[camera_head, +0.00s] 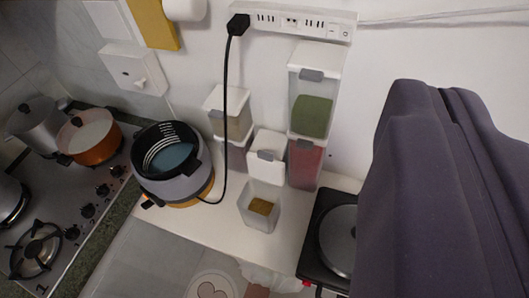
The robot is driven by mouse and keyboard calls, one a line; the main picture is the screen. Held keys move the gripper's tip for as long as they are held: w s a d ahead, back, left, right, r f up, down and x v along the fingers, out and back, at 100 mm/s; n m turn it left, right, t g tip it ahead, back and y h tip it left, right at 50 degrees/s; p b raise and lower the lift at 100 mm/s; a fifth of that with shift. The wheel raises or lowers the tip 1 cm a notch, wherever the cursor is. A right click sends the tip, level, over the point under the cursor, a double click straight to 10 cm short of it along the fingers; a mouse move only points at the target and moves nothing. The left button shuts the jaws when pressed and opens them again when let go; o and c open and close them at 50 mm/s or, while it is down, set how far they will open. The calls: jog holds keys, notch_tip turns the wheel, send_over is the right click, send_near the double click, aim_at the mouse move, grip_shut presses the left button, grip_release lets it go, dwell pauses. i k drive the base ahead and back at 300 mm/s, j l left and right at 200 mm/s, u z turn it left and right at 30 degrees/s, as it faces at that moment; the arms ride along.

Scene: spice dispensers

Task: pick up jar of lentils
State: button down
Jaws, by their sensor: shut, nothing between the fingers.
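Several clear spice dispensers with white lids stand together on the white counter (170,222) by the wall. A front open-topped container (259,219) holds a little yellow-brown grain. Behind it is a white-lidded container (267,150) with a grey latch. To the right, a dispenser with green contents (311,115) is stacked on one with red contents (305,165). To the left, a container with tan contents (237,124) sits on another with pinkish contents (233,155). I cannot tell which holds lentils. My gripper is not visible.
A large dark purple fabric-like shape (430,190) fills the right side. A black cooker (172,165) stands left of the dispensers, with its cord rising to a power strip (295,20). A black hot plate (335,235) is at right. Pots and a gas stove (60,225) are at left.

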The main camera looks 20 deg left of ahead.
aim_at(259, 203)
jog(key=k+u, duration=0.45)
jog(key=k+j+u, duration=0.1)
jog(key=u, duration=0.4)
jog(key=k+j, duration=0.05)
jog(key=k, duration=0.05)
